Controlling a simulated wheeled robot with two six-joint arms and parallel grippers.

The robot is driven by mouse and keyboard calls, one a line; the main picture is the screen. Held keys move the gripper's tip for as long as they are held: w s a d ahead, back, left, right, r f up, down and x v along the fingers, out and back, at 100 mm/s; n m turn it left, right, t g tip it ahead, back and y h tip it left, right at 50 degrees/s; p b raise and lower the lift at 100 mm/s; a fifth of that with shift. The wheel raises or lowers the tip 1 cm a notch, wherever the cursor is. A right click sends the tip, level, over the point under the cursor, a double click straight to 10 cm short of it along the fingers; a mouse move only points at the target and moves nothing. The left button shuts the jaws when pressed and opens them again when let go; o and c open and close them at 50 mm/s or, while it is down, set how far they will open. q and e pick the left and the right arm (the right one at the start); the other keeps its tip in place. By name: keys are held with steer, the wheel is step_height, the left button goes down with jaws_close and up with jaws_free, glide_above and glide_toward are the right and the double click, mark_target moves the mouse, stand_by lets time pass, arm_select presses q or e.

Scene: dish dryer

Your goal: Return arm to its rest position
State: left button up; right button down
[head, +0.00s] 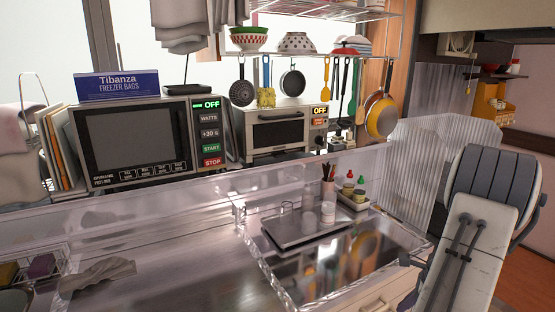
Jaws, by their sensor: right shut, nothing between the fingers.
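My right arm (468,245) stands at the right edge, with a white link and a grey rounded joint at its top. Only a small dark part of what appears to be my right gripper (410,261) shows beside the link, at the right edge of the counter. It is shut and holds nothing; most of it is hidden behind the arm. My left arm and left gripper are not in view.
A clear ribbed panel (415,165) stands behind my arm. A microwave (135,145) and a toaster oven (277,130) stand behind. The counter's middle (195,260) is clear.

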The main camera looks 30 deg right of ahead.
steer(key=w+a+r+n+g+p, duration=0.1)
steer(key=w+a+r+n, duration=0.35)
steer(key=a, duration=0.45)
steer(key=w+a+r+n+y, duration=0.1)
steer(key=w+a+r+n, duration=0.2)
steer(key=a+n, duration=0.45)
steer(key=w+a+r+n+g+p, duration=0.1)
steer(key=w+a+r+n, duration=0.25)
steer(key=a, duration=0.75)
steer(key=s+a+r+n+g+p, duration=0.1)
steer(key=s+a+r+n, duration=0.1)
steer(key=s+a+n, duration=0.35)
steer(key=s+a+r+n+g, duration=0.1)
steer(key=s+a+r+n, duration=0.15)
steer(key=a+n, duration=0.65)
steer(key=s+a+r+n+h+p, duration=0.1)
steer(key=s+a+r+n, duration=0.1)
steer(key=s+a+n, duration=0.5)
steer(key=s, duration=0.2)
steer(key=shift+s+n, duration=0.3)
steer(key=shift+s, duration=0.05)
